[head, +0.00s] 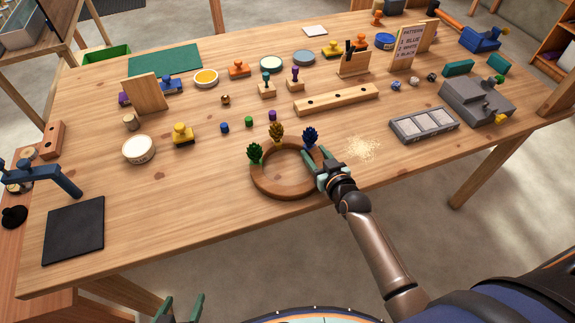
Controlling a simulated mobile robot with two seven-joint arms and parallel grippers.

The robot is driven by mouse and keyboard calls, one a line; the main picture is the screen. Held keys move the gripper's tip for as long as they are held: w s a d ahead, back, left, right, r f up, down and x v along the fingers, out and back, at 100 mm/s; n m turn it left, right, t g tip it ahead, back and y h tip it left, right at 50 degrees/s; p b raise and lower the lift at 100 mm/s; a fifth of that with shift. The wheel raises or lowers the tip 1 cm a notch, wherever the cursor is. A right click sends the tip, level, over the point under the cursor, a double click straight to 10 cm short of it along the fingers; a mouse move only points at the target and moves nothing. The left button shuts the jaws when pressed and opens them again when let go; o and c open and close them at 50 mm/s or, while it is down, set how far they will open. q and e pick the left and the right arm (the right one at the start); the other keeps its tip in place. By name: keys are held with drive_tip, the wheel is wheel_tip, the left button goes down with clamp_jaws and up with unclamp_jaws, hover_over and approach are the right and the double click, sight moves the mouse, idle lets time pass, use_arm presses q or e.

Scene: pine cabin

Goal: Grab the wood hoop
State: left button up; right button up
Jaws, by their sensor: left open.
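The wood hoop (283,191) is a round brown ring lying flat near the front edge of the table. A green cone (254,152), a gold cone (276,132) and a blue cone (310,137) stand along its left and back rim. My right gripper (317,172) is at the hoop's right rim, its teal fingers overlapping the wood. The gripper hides part of that rim, and I cannot tell whether the fingers are closed on it. My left gripper (179,310) is at the bottom edge, in front of the table, open and empty.
A pale crumb pile (361,149) lies right of the hoop, near a grey tray (424,124). A long wooden block (336,99) is behind. The table is bare between mat and hoop.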

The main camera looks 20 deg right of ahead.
drive_tip(key=shift+s+f, duration=0.1)
drive_tip(key=shift+f, duration=0.15)
clamp_jaws()
